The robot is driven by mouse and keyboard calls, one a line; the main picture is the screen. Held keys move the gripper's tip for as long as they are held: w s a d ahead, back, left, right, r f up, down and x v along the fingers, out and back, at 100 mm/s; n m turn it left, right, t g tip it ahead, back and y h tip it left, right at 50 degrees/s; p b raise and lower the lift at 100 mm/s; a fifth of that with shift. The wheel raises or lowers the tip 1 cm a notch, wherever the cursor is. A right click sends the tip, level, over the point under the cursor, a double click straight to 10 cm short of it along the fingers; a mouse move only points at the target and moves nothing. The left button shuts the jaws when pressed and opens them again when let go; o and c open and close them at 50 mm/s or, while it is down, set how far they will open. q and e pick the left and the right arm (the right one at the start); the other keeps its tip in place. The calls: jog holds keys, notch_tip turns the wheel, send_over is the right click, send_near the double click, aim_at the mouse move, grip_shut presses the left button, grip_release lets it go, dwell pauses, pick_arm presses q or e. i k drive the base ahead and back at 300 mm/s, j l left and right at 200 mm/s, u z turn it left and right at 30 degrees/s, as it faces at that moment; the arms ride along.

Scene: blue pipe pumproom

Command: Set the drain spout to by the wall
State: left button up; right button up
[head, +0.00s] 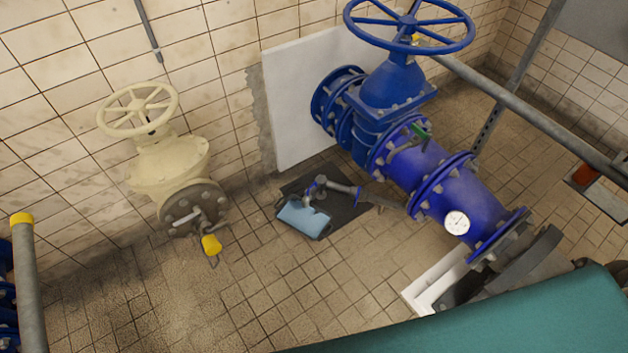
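A small grey pipe fitting with an elbow (320,186), which looks like the drain spout, sits low beside the big blue pipe (440,185). A short grey arm runs from the elbow to the right, toward the blue pipe. The elbow end is over a dark mat (350,208) on the floor, near a light blue folded thing (303,218). The elbow end is apart from the tiled wall and the white wall panel (310,100). How the spout joins the pipe is too small to tell. Neither of my grippers is in view.
A cream valve (165,165) with a yellow-tipped handle (211,245) stands at the left wall. A blue handwheel (408,22) tops the blue pipe. A grey rail (530,115) crosses the right. A teal surface (480,325) fills the lower right.

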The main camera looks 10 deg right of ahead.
aim_at(321, 182)
jog(key=i+z, duration=0.35)
jog(key=i, duration=0.2)
jog(key=i+j+z, duration=0.15)
jog(key=i+z, duration=0.15)
jog(key=i, duration=0.2)
jog(key=i+j+z, duration=0.35)
jog(key=i, duration=0.15)
jog(key=l, duration=0.1)
